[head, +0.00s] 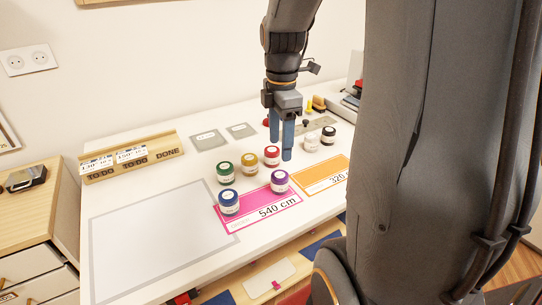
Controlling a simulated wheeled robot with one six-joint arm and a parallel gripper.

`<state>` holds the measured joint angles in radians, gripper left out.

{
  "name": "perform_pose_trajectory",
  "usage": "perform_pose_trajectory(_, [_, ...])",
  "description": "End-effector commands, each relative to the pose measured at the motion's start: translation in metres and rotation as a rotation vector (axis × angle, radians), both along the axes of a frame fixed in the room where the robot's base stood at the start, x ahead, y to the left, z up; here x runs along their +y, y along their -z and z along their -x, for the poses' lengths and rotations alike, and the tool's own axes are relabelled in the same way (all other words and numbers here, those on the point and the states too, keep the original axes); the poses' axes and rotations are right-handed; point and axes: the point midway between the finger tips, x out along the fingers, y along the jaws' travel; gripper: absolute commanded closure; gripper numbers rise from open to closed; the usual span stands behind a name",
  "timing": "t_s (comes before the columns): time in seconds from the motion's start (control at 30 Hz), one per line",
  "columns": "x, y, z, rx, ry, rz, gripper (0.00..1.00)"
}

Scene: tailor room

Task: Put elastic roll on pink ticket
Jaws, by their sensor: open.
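The pink ticket (256,206), marked 540 cm, lies on the white table. A blue-topped roll (229,203) stands on its left end and a purple-topped roll (280,182) at its upper right. Behind it stand small rolls with green (225,173), yellow (250,164) and red (272,157) tops. A white roll (312,144) and a black-topped roll (328,136) stand to the right. I cannot read which roll is elastic. My gripper (281,148) points down with its blue fingers apart and empty, in the picture just right of the red-topped roll.
An orange ticket (318,179) lies right of the pink one. A wooden card holder (130,158) and two grey squares (208,140) are behind. A grey-bordered mat (160,240) covers the table's left, clear. My arm hides the right side.

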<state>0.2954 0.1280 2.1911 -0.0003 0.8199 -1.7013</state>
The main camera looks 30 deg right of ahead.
Motion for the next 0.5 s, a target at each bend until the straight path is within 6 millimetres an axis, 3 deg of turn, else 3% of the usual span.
perform_pose_trajectory(0.17, [0.029, 0.014, 0.01, -0.018, 0.244, 0.0, 0.43])
perform_pose_trajectory(0.5, [0.096, 0.052, 0.048, -0.074, 0.968, -0.036, 0.43])
